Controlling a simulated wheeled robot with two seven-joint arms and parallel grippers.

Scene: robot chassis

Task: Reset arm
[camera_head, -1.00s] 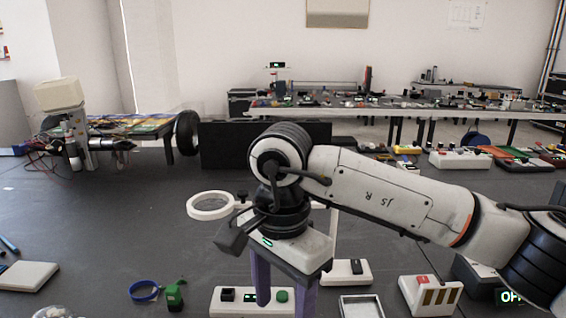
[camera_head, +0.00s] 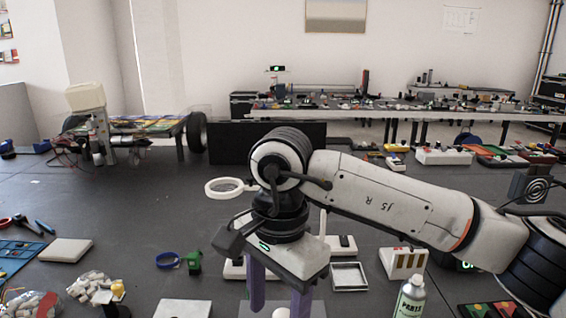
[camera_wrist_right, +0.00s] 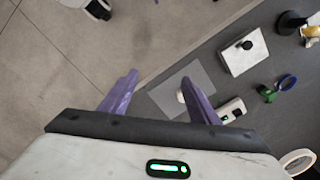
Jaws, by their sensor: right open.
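My right arm reaches in from the right in the head view, its forearm marked JS R. Its gripper (camera_head: 277,300) points down over the near middle of the table (camera_head: 110,195). The two purple fingers are spread apart, and I see nothing held between them. In the right wrist view, the gripper (camera_wrist_right: 160,98) is open across the table edge, with floor on the left. A small white round object (camera_wrist_right: 181,97) on a pale sheet (camera_wrist_right: 170,84) shows beside the right finger. My left arm and gripper are not in view.
A ring magnifier (camera_head: 229,188), blue tape roll (camera_head: 168,260), green item (camera_head: 194,262) and white switch box (camera_head: 403,262) surround my arm. A spray can (camera_head: 410,296) stands at the near right. White pieces (camera_head: 95,288) lie near left. The left middle of the table is clear.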

